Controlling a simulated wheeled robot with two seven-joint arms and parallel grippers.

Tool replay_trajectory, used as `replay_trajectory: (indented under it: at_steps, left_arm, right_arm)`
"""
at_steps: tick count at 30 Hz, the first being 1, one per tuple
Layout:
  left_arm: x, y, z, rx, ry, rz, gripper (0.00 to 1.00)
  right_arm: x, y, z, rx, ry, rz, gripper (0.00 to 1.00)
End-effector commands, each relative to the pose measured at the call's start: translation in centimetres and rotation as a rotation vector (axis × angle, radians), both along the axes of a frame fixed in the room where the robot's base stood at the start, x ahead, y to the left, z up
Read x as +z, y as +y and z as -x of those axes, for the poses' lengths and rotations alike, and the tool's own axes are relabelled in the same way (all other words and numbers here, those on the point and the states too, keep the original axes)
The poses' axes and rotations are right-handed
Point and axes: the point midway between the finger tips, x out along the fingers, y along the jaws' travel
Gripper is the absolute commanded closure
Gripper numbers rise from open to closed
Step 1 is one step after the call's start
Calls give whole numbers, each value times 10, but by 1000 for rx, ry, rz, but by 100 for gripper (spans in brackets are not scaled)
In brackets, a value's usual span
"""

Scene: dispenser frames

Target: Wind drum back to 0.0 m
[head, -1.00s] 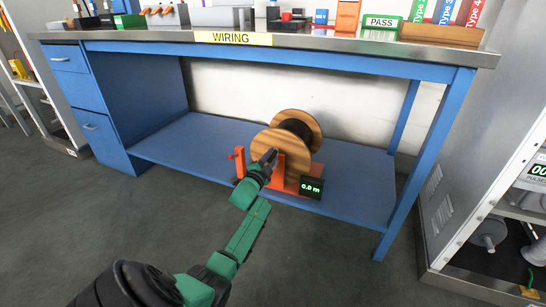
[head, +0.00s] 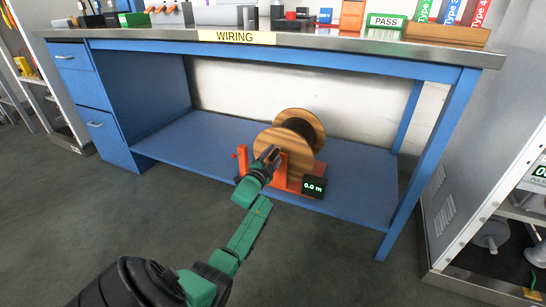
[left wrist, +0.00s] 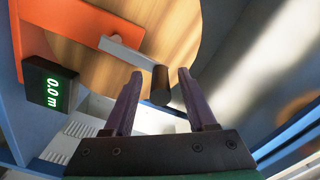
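The wooden cable drum (head: 290,147) sits in an orange stand (head: 242,161) on the bench's lower shelf. The stand's small black display (head: 314,187) reads 0.0 m, and the same display (left wrist: 51,90) reads 0.0 m in the left wrist view. A grey crank arm (left wrist: 125,51) ends in a dark cylindrical handle (left wrist: 161,87). My left gripper (head: 272,153) is at the drum's front face. In the left wrist view its fingers (left wrist: 160,77) are open, one on each side of the handle, with gaps showing. My right gripper is out of view.
The blue bench (head: 300,58) stands over the drum, with its leg (head: 428,165) at right and drawers (head: 100,130) at left. A grey cabinet (head: 445,220) stands at far right. The shelf (head: 180,145) left of the drum is clear.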

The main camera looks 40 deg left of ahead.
Motion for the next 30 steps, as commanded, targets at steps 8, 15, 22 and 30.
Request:
replay_trajectory:
  at_steps: [8,15,22,30]
  left_arm:
    - [2,-6,13,-2,0,2,43]
    - [4,-24,67,0,4,3,43]
    - [2,-43,122,0,3,2,43]
    - [0,-48,138,1,0,-1,43]
  right_arm:
    - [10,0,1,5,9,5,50]
    - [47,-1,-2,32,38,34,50]
    - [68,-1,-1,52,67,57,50]
    - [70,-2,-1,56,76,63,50]
